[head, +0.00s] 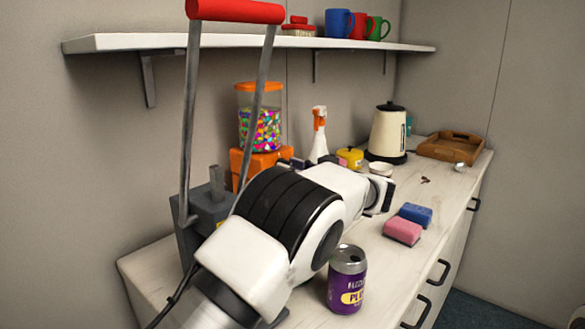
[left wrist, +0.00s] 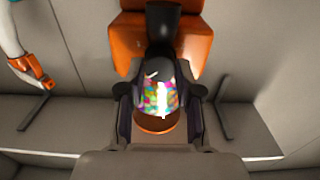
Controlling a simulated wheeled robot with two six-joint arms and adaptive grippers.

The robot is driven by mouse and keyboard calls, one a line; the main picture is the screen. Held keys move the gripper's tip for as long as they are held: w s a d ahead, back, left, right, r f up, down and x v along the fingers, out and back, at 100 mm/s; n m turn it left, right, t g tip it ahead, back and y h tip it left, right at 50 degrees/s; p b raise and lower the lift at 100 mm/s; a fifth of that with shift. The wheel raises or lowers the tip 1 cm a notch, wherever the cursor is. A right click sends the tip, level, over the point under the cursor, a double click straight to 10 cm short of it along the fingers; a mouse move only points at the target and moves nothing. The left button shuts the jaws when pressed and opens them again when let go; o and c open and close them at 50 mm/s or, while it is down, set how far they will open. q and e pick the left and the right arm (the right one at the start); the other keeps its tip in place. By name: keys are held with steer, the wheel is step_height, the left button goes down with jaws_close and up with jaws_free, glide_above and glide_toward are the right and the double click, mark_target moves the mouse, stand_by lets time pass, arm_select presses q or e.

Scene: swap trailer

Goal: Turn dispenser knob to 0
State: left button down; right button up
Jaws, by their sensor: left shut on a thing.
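The dispenser has an orange base (head: 258,160) and a clear globe of colourful candies (head: 262,130) under an orange lid. It stands at the back of the counter, partly hidden behind my left arm. In the left wrist view its orange base (left wrist: 122,45) is at the top and the candy globe (left wrist: 160,98) is below. The dark knob (left wrist: 158,71) shows on its front. My left gripper (left wrist: 160,92) has its fingers on either side and is shut on the knob. In the head view the fingers are mostly hidden by my arm. The knob's markings are not legible. My right gripper is not in view.
A purple can (head: 347,282) stands close beside my left arm. A pink sponge (head: 402,231) and blue sponge (head: 415,214) lie to the right. A spray bottle (head: 319,140), kettle (head: 388,130) and wooden tray (head: 450,147) stand behind. A grey press with a red handle (head: 236,11) rises at left.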

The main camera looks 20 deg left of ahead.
arm_select(q)
steer(key=shift+s+a+n, duration=0.1)
steer(key=shift+n, duration=3.3)
steer(key=shift+r, duration=0.1)
